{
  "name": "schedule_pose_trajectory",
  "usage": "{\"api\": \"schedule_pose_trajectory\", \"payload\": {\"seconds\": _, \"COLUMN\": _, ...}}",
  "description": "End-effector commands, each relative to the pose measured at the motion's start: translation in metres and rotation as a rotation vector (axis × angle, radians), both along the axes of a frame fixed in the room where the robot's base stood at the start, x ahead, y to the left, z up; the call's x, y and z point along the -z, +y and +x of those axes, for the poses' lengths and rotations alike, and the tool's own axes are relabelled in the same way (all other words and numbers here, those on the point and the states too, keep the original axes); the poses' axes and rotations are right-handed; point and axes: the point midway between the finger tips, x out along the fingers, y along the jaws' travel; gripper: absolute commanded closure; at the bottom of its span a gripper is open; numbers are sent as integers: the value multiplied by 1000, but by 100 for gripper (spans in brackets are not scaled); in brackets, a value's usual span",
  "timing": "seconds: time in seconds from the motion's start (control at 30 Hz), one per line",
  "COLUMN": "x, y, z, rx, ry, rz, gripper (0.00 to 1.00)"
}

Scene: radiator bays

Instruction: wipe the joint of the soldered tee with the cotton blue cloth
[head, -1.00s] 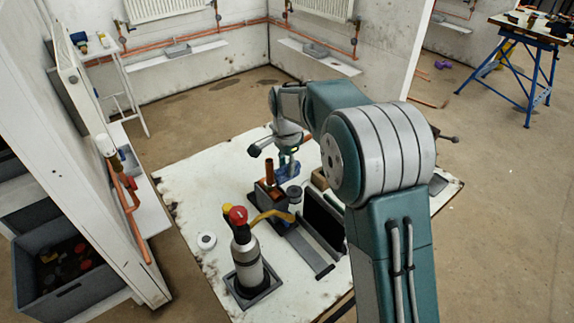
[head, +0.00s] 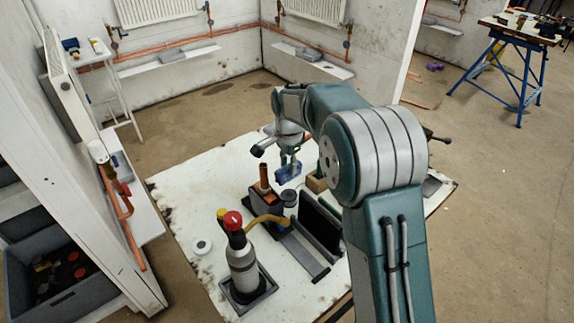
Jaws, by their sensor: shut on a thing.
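My gripper (head: 289,160) points down over the white board, shut on a blue cloth (head: 289,174) that hangs beneath it. The soldered tee (head: 264,178) appears as an upright copper pipe standing in a dark block with an orange-brown top (head: 264,197). The cloth is to the right of the pipe and, in this view, apart from it. The joint itself is too small to make out.
A torch bottle with a red knob (head: 242,268) stands in a dark tray at the front, with a yellow-orange hose beside it. A black upright panel (head: 320,225) stands right of the block. A white roll (head: 202,246) lies left.

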Motion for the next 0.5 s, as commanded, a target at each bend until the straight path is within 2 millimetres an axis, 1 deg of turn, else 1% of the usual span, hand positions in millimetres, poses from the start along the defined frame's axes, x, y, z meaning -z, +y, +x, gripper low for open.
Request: {"api": "schedule_pose_trajectory", "payload": {"seconds": 0.5, "x": -35, "y": 0, "z": 0, "rx": 0, "ry": -3, "rz": 1, "gripper": 99}}
